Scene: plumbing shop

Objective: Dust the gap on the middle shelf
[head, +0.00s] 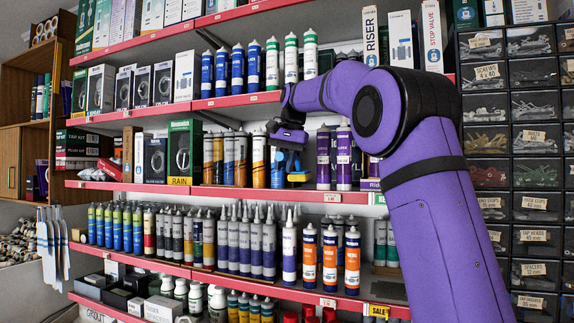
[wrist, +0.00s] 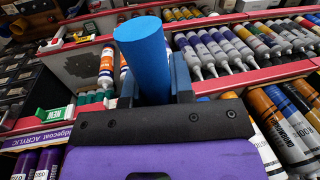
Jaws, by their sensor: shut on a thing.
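My gripper (head: 290,145) is in front of the middle shelf (head: 225,193), at a gap between blue-and-orange tubes and purple tubes. In the wrist view my gripper (wrist: 156,92) is shut on a bright blue cylinder (wrist: 143,45), which looks like the duster's handle. In the head view a small yellow piece (head: 297,178) shows below my gripper, low in the gap; it may be the duster's head. I cannot tell whether it touches the shelf board. The back of the gap is partly hidden by my gripper and arm.
Blue-and-orange tubes (head: 241,158) stand close on the left of the gap and purple tubes (head: 343,157) on the right. Blue and green tubes (head: 253,65) stand on the shelf above. Drawers (head: 532,105) line the right.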

